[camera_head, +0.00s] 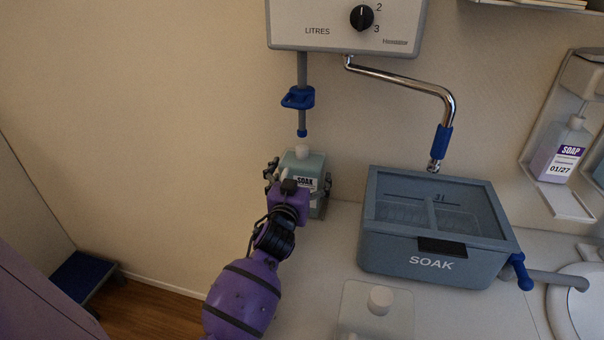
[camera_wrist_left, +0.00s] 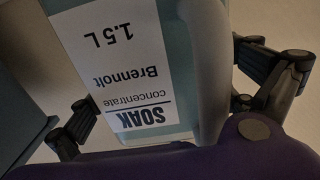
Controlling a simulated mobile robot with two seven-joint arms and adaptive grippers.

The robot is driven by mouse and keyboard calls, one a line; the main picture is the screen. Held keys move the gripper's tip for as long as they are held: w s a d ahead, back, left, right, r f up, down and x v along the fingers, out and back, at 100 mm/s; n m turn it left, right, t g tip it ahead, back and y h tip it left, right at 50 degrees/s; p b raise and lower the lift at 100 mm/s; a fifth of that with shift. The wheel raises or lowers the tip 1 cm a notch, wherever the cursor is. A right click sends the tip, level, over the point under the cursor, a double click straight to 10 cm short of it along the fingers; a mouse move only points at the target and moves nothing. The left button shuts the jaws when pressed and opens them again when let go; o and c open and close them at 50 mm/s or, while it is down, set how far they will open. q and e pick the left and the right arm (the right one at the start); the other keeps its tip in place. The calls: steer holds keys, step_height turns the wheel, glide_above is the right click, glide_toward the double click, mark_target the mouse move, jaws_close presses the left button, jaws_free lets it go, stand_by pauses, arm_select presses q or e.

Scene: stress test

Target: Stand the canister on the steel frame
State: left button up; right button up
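The canister (camera_head: 302,164) is pale teal with a white cap and a white SOAK label. It is upright at the left end of the counter, below the hanging dosing tube. Its label shows upside down in the left wrist view (camera_wrist_left: 105,45). My left gripper (camera_head: 299,178) has its fingers on both sides of the canister, close against it. In the left wrist view the dark fingers (camera_wrist_left: 165,95) flank it. Its base is partly hidden by my arm, so I cannot tell what it rests on. I cannot make out the steel frame. My right gripper is not in view.
The dosing unit (camera_head: 335,38) hangs on the wall, with a tube (camera_head: 302,118) and a bent spout (camera_head: 441,95). A blue-grey SOAK basin (camera_head: 395,254) stands right. A pale capped container (camera_head: 376,325) is at the front. A soap bottle (camera_head: 562,150) is far right.

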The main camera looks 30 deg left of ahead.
arm_select(q)
steer(key=shift+s+r, duration=0.1)
steer(key=p+v, duration=0.3)
steer(key=v, duration=0.8)
steer(key=shift+s+d, duration=0.15)
steer(key=shift+s, duration=0.2)
